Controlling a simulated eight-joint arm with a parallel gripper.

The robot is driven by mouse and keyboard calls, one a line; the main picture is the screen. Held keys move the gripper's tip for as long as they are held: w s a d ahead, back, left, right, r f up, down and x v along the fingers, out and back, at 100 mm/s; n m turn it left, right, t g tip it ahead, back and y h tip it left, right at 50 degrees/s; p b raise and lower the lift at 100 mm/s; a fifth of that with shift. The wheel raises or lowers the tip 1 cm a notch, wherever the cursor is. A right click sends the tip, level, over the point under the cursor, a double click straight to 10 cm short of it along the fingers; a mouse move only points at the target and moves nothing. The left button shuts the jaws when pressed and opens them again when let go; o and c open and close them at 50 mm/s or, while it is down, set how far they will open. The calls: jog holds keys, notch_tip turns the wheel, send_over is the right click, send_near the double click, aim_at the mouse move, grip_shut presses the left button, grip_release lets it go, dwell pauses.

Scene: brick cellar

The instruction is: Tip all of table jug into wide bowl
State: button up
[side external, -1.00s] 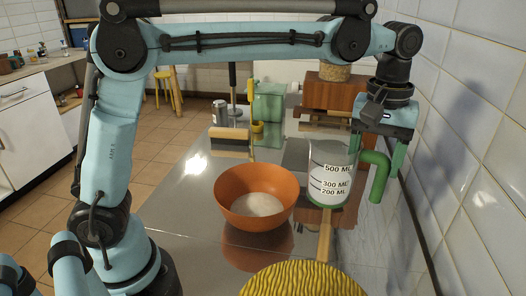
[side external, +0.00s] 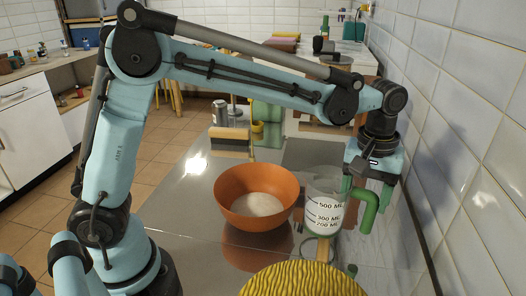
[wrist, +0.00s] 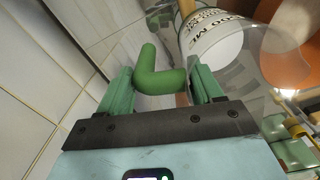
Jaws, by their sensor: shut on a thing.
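The table jug (side external: 324,214) is clear with black millilitre marks and a green handle (side external: 369,213). It looks nearly upright, to the right of the wide bowl (side external: 257,223) and apart from it. The orange bowl stands on the grey counter with a pale, whitish mass (side external: 262,204) inside. My gripper (side external: 364,188) is shut on the jug's handle; in the wrist view my gripper (wrist: 161,84) has a finger on each side of it. The jug's base is close to the counter, but I cannot tell whether it touches. I cannot clearly tell what the jug holds.
A yellow ridged object (side external: 303,281) is at the near edge. A brush (side external: 229,134), a can (side external: 220,112) and a green container (side external: 268,115) stand behind the bowl. The tiled wall (side external: 465,140) is close on the right.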

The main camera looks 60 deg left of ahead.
jog(key=shift+t+h, duration=0.5)
jog(key=shift+h, duration=0.4)
jog(key=v, duration=0.5)
jog(key=shift+s+a, duration=0.3)
jog(key=shift+a, duration=0.1)
jog(key=s+a+r+t+h, duration=0.4)
jog(key=a+r+h, duration=0.1)
jog(key=a+h, duration=0.1)
jog(key=shift+a+h, duration=0.4)
jog(key=shift+a, duration=0.3)
jog(key=shift+s+a+h, duration=0.3)
jog(key=shift+s, duration=0.05)
jog(key=shift+a+f+t, duration=0.1)
jog(key=shift+a+t, duration=0.1)
jog(key=shift+t, duration=0.1)
jog(key=shift+s+a+f+t+h, duration=0.1)
jog(key=shift+s+a+t+h, duration=0.4)
jog(key=shift+h, duration=0.4)
jog(key=shift+s+a+f+t+h, duration=0.1)
jog(key=shift+s+a+t+h, duration=0.1)
jog(key=shift+a+h, duration=0.2)
jog(key=shift+s+a+f+t+h, duration=0.1)
jog(key=shift+a+f+t+h, duration=0.1)
jog(key=shift+a+h, duration=0.15)
